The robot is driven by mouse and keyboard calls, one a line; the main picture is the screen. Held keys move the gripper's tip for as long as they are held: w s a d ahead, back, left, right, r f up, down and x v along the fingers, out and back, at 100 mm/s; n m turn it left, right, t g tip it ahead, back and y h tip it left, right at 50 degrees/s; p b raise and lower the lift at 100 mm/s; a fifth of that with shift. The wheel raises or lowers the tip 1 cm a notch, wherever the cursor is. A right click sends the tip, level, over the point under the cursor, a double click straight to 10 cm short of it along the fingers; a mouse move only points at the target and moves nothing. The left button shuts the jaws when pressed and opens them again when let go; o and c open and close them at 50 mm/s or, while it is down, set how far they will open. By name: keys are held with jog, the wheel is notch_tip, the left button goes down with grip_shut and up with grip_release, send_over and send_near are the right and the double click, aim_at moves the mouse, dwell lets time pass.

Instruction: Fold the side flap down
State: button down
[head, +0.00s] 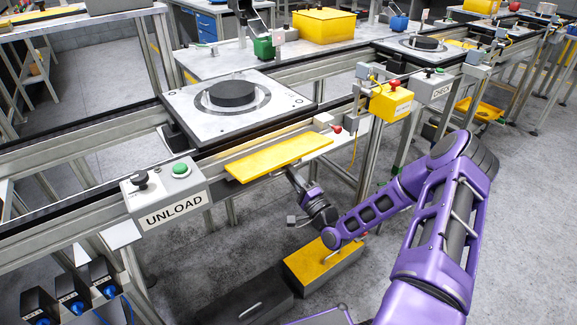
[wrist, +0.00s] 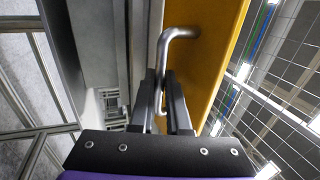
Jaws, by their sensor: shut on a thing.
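The side flap is a long yellow panel (head: 280,157) on the near side of the conveyor, just below the pallet. It stands out from the rail, looking roughly level; its exact tilt is hard to tell. My gripper (head: 292,174) reaches up from below to its underside near the middle. In the wrist view the yellow flap (wrist: 215,55) fills the right of centre, with a bent metal handle (wrist: 180,33) on its face. My gripper's two dark fingers (wrist: 161,80) are shut on that handle. In the head view the flap hides the handle.
An UNLOAD control box (head: 166,191) with a green button stands left of the flap. A yellow box (head: 391,102) with a red button is to the right. A pallet with a black disc (head: 232,94) lies above. Yellow-topped (head: 322,262) and dark (head: 245,300) boxes stand on the floor below.

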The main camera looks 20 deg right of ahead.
jog(key=shift+w+f+t+y, duration=0.3)
jog(key=shift+f+t, duration=0.15)
jog(key=shift+t, duration=0.35)
jog(key=c, duration=0.9)
grip_release()
jog(key=shift+s, duration=0.1)
jog(key=v, duration=1.7)
jog(key=shift+f, duration=0.2)
jog(key=shift+s, duration=0.1)
